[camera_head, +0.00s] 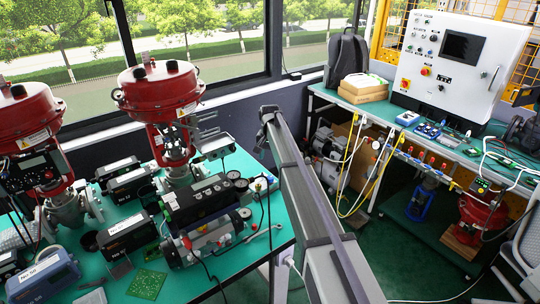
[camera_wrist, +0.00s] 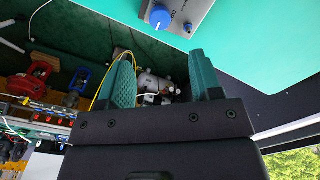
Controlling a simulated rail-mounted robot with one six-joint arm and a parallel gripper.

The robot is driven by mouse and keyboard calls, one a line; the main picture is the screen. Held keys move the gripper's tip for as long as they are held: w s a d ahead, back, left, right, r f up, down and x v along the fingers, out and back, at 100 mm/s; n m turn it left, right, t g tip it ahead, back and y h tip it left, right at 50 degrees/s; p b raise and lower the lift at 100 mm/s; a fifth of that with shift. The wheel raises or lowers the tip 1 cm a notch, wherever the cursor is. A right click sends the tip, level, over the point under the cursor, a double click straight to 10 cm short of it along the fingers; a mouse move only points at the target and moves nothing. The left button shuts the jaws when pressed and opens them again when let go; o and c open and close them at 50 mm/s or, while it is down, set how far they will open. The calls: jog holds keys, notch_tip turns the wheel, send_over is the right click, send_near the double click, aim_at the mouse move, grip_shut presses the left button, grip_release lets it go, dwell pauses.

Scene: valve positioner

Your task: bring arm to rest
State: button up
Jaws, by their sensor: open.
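My gripper (camera_wrist: 162,78) shows in the wrist view with its two green ribbed fingers spread apart. Nothing is between the fingertips. Behind them lie the dark floor and some small equipment further off. In the head view my grey arm (camera_head: 318,215) reaches from the bottom edge up to the middle, between the two benches. I cannot make out my gripper in that view. A grey box with a blue knob (camera_wrist: 160,17) lies on the green bench top at the upper middle of the wrist view, apart from the fingers.
The left green bench (camera_head: 262,245) holds red-topped valve actuators (camera_head: 160,92), black positioners and a circuit board (camera_head: 147,283). The right bench (camera_head: 440,145) carries a white control cabinet (camera_head: 455,65), a backpack (camera_head: 347,65) and cardboard boxes. Yellow hoses (camera_head: 375,180) hang there. Floor shows between the benches.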

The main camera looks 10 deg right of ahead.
jog(key=shift+f, duration=0.1)
jog(key=s+n, duration=0.5)
jog(key=s, duration=3.6)
jog(key=shift+s, duration=0.3)
jog(key=shift+d, duration=0.1)
